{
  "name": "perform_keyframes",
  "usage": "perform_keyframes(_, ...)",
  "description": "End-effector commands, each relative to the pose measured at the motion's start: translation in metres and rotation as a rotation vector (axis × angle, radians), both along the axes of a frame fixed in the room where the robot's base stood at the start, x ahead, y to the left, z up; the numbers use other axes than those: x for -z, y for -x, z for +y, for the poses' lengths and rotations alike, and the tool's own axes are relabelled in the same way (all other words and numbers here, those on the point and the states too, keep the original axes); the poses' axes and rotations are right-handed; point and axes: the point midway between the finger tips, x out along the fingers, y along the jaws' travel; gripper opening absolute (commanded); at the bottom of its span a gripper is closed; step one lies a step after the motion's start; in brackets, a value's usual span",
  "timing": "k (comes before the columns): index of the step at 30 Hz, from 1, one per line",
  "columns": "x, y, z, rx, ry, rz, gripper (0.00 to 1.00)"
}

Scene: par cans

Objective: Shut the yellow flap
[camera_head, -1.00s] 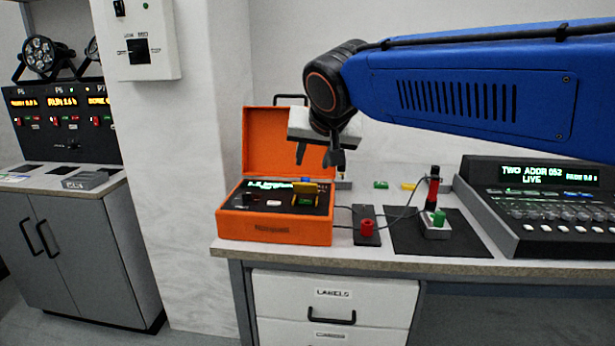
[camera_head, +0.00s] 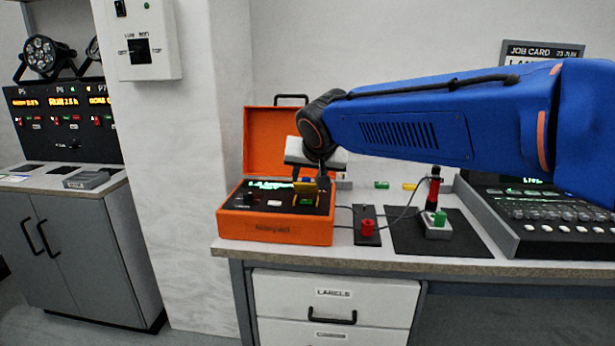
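The yellow flap (camera_head: 305,188) stands raised on the black panel of the open orange case (camera_head: 273,229), with a green part (camera_head: 306,201) just below it in the picture. My gripper (camera_head: 311,178) is low over the right side of the case, close above and behind the flap. Its two fingers look apart, with nothing seen between them. Whether a fingertip touches the flap cannot be told. My gripper and wrist hide part of the case's lid and back right corner.
A lighting console (camera_head: 545,221) fills the bench's right end. The case's raised lid (camera_head: 263,140) stands behind the panel.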

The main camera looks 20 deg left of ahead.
Motion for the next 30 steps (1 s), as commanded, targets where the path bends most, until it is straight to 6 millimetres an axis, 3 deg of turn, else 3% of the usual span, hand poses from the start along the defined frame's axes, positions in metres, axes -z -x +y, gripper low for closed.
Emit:
perform_keyframes(2, 0.000, 0.000, 0.000, 0.000, 0.000, 0.000, 0.35)
perform_keyframes(6, 0.000, 0.000, 0.000, 0.000, 0.000, 0.000, 0.01)
perform_keyframes(30, 0.006, 0.010, -0.002, -0.002, -0.032, -0.138, 0.00)
